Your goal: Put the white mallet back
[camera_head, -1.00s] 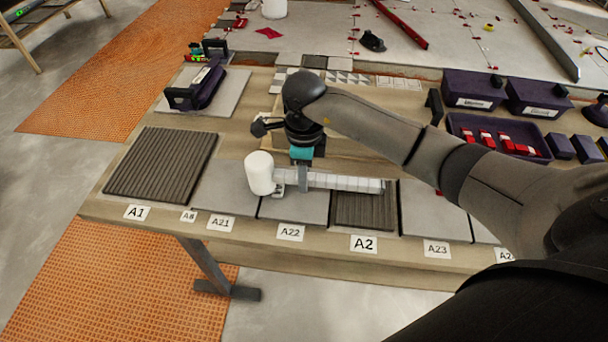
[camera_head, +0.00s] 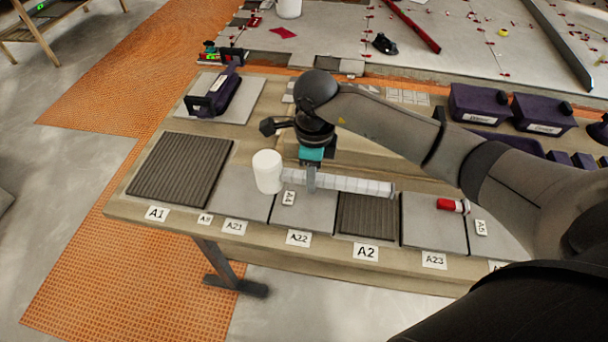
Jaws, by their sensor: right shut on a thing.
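The white mallet (camera_head: 268,171) has a white cylindrical head at the left and a pale grey handle (camera_head: 350,184) running to the right. My right gripper (camera_head: 311,186) is shut on the handle near the head. It holds the mallet above the pads behind labels A22 and A2; the exact height is hard to tell. A dark ribbed mat (camera_head: 181,170) lies bare behind label A1 (camera_head: 157,214). A second dark ribbed mat (camera_head: 366,216) lies behind label A2 (camera_head: 366,253), partly under the handle. My left gripper is not in view.
A purple tool (camera_head: 213,98) lies on a grey pad at the back left. Purple boxes (camera_head: 478,105) stand at the back right. A red and white item (camera_head: 452,205) lies on the pad behind label A23 (camera_head: 434,260). My right arm covers part of the table's right side.

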